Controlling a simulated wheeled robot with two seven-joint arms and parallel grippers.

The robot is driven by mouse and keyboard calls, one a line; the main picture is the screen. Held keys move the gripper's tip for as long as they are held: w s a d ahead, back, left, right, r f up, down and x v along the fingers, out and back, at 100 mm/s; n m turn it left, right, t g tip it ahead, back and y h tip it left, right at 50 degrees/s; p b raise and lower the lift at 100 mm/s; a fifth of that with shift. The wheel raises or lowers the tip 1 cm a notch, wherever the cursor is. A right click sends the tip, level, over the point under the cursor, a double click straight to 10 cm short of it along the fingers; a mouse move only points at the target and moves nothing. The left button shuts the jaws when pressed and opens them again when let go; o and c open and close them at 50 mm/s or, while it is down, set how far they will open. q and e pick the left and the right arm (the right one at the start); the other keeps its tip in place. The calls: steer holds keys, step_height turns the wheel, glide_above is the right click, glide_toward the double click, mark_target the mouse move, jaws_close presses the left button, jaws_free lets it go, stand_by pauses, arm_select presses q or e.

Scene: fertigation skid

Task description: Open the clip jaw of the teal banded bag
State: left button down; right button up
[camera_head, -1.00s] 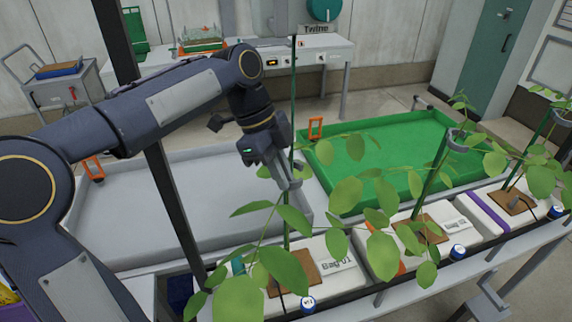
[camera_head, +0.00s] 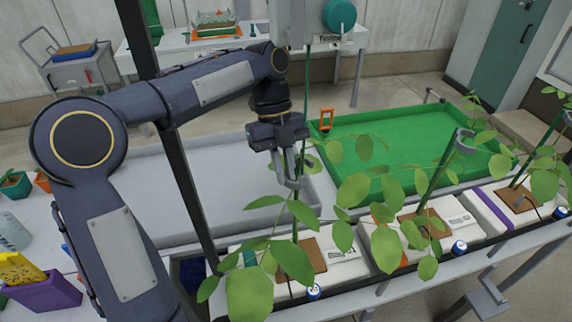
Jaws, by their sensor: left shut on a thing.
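The teal banded bag is the nearest white grow bag (camera_head: 342,263), at the lower middle. Its teal band (camera_head: 250,258) shows partly between leaves, and a green stem rises from its brown cover. A small grey clip (camera_head: 293,183) sits on that stem, above the bag. My left gripper (camera_head: 287,174) points down from above and is shut on the clip, beside the stem. The fingers and clip overlap in the picture, so whether the clip's jaw is open cannot be told. My right gripper is not in view.
Bags with an orange band (camera_head: 384,215) and a purple band (camera_head: 490,209) stand to the right, each with a clipped leafy plant. A green tray (camera_head: 400,145) and a grey tray (camera_head: 170,215) lie behind. A dark post (camera_head: 185,190) stands left of the plant.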

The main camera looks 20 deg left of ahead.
arm_select(q)
steer(key=shift+a, duration=0.15)
stand_by(0.3)
steer(key=c, duration=1.6)
jaws_free()
steer(key=shift+a, duration=0.1)
steer(key=shift+o, duration=0.2)
steer(key=shift+w+r, duration=0.2)
steer(key=shift+r, duration=0.3)
steer(key=v, duration=0.6)
steer(key=shift+r, duration=0.35)
steer(key=shift+a, duration=0.2)
